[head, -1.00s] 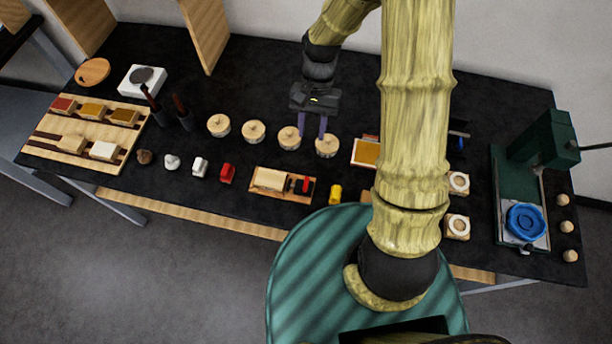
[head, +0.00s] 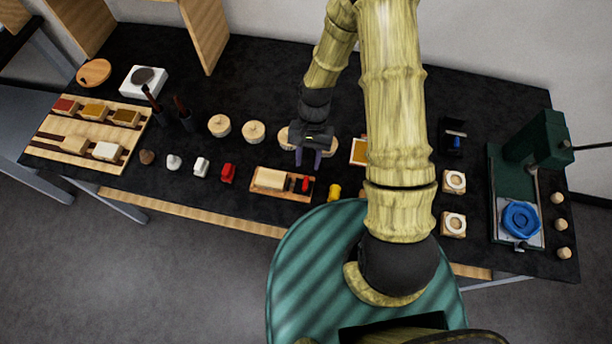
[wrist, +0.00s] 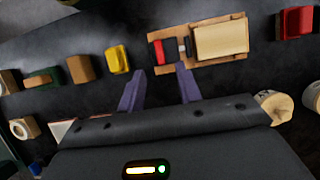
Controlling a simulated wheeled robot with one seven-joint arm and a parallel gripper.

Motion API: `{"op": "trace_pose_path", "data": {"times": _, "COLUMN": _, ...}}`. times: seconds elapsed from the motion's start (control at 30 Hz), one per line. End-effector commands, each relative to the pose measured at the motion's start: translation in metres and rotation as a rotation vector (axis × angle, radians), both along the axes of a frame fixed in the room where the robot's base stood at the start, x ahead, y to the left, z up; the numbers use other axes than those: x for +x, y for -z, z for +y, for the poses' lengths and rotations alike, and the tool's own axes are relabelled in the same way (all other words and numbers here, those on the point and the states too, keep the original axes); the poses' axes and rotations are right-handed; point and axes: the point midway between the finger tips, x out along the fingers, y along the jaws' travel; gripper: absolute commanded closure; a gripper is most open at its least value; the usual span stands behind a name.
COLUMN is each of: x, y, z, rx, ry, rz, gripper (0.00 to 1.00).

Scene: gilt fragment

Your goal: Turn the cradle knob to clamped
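The cradle is a small wooden base (head: 261,190) holding a pale block (head: 270,179). At its right end in the head view sits a red piece (head: 305,185), probably the knob, with a dark part beside it. In the wrist view the cradle base (wrist: 236,18) is at the top, with the block (wrist: 220,40) on the right and the red piece (wrist: 158,53) on the left. My gripper (head: 308,161) is open and empty above the table, just behind the cradle's red end. In the wrist view its fingertips (wrist: 160,69) are apart, below the red piece. The knob's setting is unclear.
A yellow piece (head: 334,192) stands right of the cradle and a red piece (head: 228,173) left of it. Several round wooden-topped jars (head: 253,131) line up behind. A green press (head: 540,145) stands at the right.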

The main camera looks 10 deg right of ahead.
Motion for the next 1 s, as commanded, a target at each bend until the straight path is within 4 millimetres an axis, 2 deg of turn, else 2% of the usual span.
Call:
{"op": "trace_pose_path", "data": {"times": 0.5, "x": -0.025, "y": 0.06, "z": 0.009, "rx": -0.001, "ry": -0.001, "rz": 0.003, "gripper": 0.65}}
{"op": "trace_pose_path", "data": {"times": 0.7, "x": -0.028, "y": 0.07, "z": 0.01, "rx": -0.001, "ry": 0.0, "rz": 0.001, "gripper": 0.65}}
{"op": "trace_pose_path", "data": {"times": 0.93, "x": -0.028, "y": 0.07, "z": 0.01, "rx": 0.0, "ry": 0.0, "rz": 0.0, "gripper": 0.65}}
{"op": "trace_pose_path", "data": {"times": 1.0, "x": -0.028, "y": 0.07, "z": 0.01, "rx": 0.0, "ry": 0.0, "rz": 0.0, "gripper": 0.79}}
